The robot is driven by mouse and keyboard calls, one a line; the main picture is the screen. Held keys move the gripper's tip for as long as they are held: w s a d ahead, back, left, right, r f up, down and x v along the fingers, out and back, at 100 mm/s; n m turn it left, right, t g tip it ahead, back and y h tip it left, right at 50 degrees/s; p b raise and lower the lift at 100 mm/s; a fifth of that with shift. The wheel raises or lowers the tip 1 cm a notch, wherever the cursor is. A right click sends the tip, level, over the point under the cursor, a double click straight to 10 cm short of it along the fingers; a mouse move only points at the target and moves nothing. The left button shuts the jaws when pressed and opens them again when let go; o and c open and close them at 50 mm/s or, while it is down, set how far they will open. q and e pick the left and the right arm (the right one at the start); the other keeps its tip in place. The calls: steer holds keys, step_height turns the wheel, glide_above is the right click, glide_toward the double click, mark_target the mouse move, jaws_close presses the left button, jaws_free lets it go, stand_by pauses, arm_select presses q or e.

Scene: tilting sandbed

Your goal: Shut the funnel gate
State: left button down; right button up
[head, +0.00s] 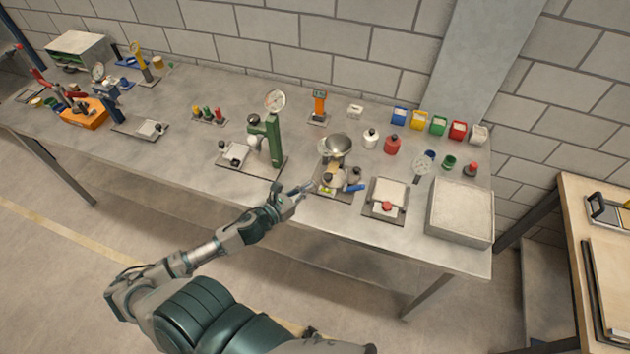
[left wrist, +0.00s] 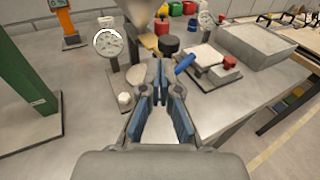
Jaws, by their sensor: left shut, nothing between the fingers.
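The funnel (head: 337,146) is a grey metal bowl on a small dark-based stand near the front of the bench. A blue handle (head: 355,188) sticks out to the right low on this stand and looks like the gate's lever. The blue handle also shows in the left wrist view (left wrist: 186,64), just beyond and right of the fingertips. My left gripper (head: 309,186) is just left of the stand, shut and empty, apart from the handle. Its fingers show in the left wrist view (left wrist: 160,70). The gate plate itself cannot be made out. My right gripper is not in view.
A green press with a dial (head: 272,135) stands left of the funnel. Right of it are a plate with a red knob (head: 387,206) and a grey sand box (head: 461,212). White and red bottles (head: 391,145) stand behind.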

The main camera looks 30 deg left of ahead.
mark_target(326, 180)
arm_select(q)
steer(key=w+d, duration=0.2)
steer(key=w, duration=0.1)
steer(key=shift+w+d+p, duration=0.15)
steer(key=shift+d+p, duration=0.1)
steer(key=shift+p, duration=0.05)
steer(key=shift+w+a, duration=0.35)
steer(key=shift+w, duration=0.35)
steer(key=shift+w+a, duration=0.35)
steer(key=shift+w, duration=0.4)
steer(key=shift+w+a, duration=0.35)
steer(key=shift+w, duration=0.35)
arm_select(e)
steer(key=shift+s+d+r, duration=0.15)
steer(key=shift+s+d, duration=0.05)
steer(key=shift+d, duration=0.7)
